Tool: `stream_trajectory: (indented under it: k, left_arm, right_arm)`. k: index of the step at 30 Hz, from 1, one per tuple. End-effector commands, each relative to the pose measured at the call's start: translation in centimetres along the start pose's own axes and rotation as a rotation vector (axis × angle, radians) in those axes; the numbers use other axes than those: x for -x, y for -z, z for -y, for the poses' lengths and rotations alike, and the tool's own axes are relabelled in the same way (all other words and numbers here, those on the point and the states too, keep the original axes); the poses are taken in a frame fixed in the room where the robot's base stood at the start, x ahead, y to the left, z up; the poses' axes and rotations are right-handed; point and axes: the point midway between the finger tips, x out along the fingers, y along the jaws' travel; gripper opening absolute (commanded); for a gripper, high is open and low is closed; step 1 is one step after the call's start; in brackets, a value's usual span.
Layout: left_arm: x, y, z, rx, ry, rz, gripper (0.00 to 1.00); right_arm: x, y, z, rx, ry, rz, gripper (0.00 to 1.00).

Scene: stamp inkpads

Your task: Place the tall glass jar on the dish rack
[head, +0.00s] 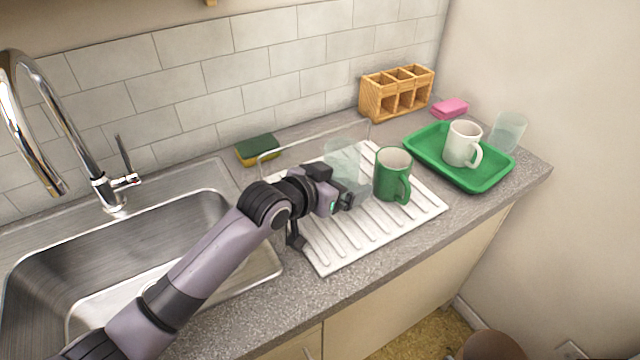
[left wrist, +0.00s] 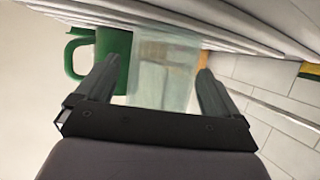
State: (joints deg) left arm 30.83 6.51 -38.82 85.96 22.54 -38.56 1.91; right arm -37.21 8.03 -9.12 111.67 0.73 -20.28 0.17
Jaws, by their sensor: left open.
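A tall clear glass jar (head: 343,157) stands upright on the white ribbed dish rack (head: 330,255), just left of a green mug (head: 392,175). My left gripper (head: 340,190) is open at the jar's near side, low by the rack. In the left wrist view the jar (left wrist: 165,75) shows between the two spread fingers, with the green mug (left wrist: 112,45) beside it. Whether the fingers touch the glass I cannot tell. The jar's lower part is partly hidden by my gripper in the head view. My right gripper is not in view.
A green tray (head: 483,184) with a white mug (head: 462,143) lies right of the rack, and another clear glass (head: 509,130) stands behind it. A wooden holder (head: 397,93), pink sponge (head: 450,108) and green-yellow sponge (head: 257,150) are at the back. The sink (head: 130,245) is left.

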Motion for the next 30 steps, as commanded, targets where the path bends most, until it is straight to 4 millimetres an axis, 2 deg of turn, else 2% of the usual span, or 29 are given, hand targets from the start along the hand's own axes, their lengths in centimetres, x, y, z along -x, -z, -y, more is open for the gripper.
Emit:
stream_trajectory:
  k: [8,21,30]
  left_arm:
    - [3.2,0.5,0.0,0.0,0.001,0.003,0.96]
    - [9.5,-0.1,0.1,-0.001,0.001,0.001,0.96]
    - [11.5,0.0,0.0,0.0,0.0,0.002,0.96]
  right_arm:
    - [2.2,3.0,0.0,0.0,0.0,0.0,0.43]
    - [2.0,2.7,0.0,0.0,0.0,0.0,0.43]
    - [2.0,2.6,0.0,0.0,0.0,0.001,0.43]
